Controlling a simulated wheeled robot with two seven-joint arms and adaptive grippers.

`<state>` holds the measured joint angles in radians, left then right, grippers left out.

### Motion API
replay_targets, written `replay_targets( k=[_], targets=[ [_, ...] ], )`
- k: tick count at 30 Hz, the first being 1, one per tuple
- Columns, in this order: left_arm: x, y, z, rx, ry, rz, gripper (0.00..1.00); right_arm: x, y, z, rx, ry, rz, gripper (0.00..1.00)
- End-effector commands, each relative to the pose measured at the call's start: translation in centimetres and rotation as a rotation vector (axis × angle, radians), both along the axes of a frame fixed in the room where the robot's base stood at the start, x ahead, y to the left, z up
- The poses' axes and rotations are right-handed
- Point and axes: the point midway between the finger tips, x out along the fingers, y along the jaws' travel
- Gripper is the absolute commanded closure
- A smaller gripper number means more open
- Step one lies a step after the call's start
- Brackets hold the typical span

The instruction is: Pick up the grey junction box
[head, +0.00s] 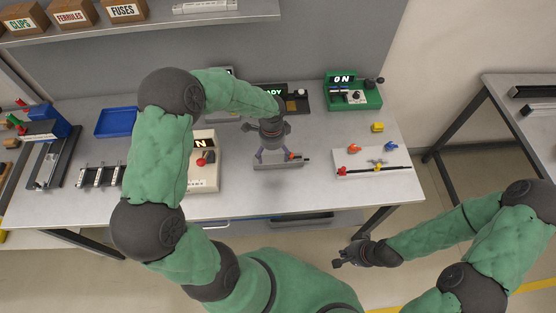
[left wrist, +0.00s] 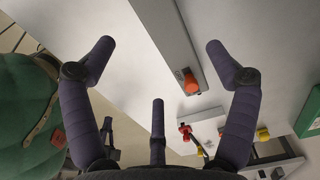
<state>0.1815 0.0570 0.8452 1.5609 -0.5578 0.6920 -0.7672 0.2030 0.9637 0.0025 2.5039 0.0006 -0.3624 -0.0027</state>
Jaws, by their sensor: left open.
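The long, narrow grey box (head: 278,164) lies on the workbench near its front middle, with an orange part near its right end. I take it for the grey junction box. My left gripper (head: 273,156) is right above it, pointing down, and hides part of it. In the left wrist view the box (left wrist: 170,40) runs between the spread fingers of my left gripper (left wrist: 159,47), with its orange part (left wrist: 190,83) toward the lower right. The gripper is open and empty; whether it touches the box is unclear. My right gripper (head: 343,257) hangs off the bench's front edge.
A green unit (head: 353,92) stands at the back right, a control box with a red knob (head: 204,165) to the left. A blue tray (head: 116,122) sits at the back left.

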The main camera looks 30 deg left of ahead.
Motion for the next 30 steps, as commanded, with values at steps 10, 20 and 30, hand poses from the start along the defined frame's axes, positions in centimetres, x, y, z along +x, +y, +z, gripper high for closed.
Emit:
replay_targets(
  k=[10, 20, 30],
  targets=[
    [0.0, 0.2, -3.2, 0.0, 0.002, 0.001, 0.13, 0.0, 0.0, -0.5, 0.0, -0.001, 0.0, 1.0],
    [0.0, 0.5, -7.4, -0.001, 0.0, 0.0, 0.13, 0.0, 0.0, -1.2, 0.0, -0.001, 0.001, 1.0],
    [0.1, 0.5, -7.5, -0.001, -0.001, 0.001, 0.41, 0.0, 0.0, -1.2, 0.0, -0.001, 0.0, 1.0]
  ],
)
